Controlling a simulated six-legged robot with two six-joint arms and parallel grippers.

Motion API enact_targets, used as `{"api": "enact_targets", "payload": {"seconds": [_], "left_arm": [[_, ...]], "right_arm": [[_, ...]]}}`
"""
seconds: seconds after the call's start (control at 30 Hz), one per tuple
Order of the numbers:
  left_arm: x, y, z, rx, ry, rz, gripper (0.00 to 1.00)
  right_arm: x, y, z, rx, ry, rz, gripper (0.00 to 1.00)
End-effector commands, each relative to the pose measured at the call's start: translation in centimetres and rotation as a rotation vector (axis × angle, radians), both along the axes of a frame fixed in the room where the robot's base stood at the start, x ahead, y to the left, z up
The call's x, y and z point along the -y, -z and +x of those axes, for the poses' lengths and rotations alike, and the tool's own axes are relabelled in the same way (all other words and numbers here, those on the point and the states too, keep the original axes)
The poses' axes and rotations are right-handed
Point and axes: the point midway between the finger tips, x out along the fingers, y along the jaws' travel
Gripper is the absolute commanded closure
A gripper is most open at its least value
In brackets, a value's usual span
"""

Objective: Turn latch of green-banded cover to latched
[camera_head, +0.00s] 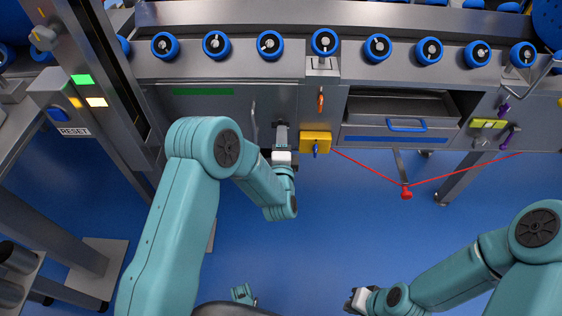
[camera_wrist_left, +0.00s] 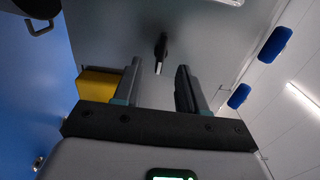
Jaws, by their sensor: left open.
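The green-banded cover (camera_head: 204,91) is a grey panel below the row of blue rollers in the head view, with its green strip along the top left. Its bar handle (camera_head: 253,118) stands upright toward its right side. My left gripper (camera_head: 281,130) is in front of the cover's right part and hides most of the latch there. In the left wrist view the latch (camera_wrist_left: 161,48) is a small dark lever with a pale tip, in line with the gap between the open, empty fingers (camera_wrist_left: 157,72), apart from both. My right gripper (camera_head: 357,299) is low in the head view, its fingers unclear.
A yellow box (camera_head: 316,142) with a blue knob sits close right of my left gripper. A red cord (camera_head: 370,167) hangs from it with a red pull (camera_head: 406,191). A blue-banded drawer (camera_head: 400,133) is further right. Blue floor (camera_head: 330,230) is open in front.

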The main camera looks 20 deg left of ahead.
Motion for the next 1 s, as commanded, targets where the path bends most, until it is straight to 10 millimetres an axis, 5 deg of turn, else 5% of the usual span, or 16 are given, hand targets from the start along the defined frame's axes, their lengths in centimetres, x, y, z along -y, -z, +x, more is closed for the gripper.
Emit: {"api": "enact_targets", "payload": {"seconds": [0.3,0.5,1.0], "left_arm": [[2.5,-0.1,-8.2,-0.005,0.005,0.003,0.59],[3.4,0.0,-11.5,-0.004,0.004,0.001,0.59],[3.6,0.0,-12.6,0.0,0.0,0.001,0.59]], "right_arm": [[0.0,-1.7,0.0,0.0,0.0,0.0,1.0],[0.0,-2.0,0.0,0.0,0.0,0.0,1.0],[0.0,-2.1,0.0,0.0,0.0,0.0,1.0]]}}
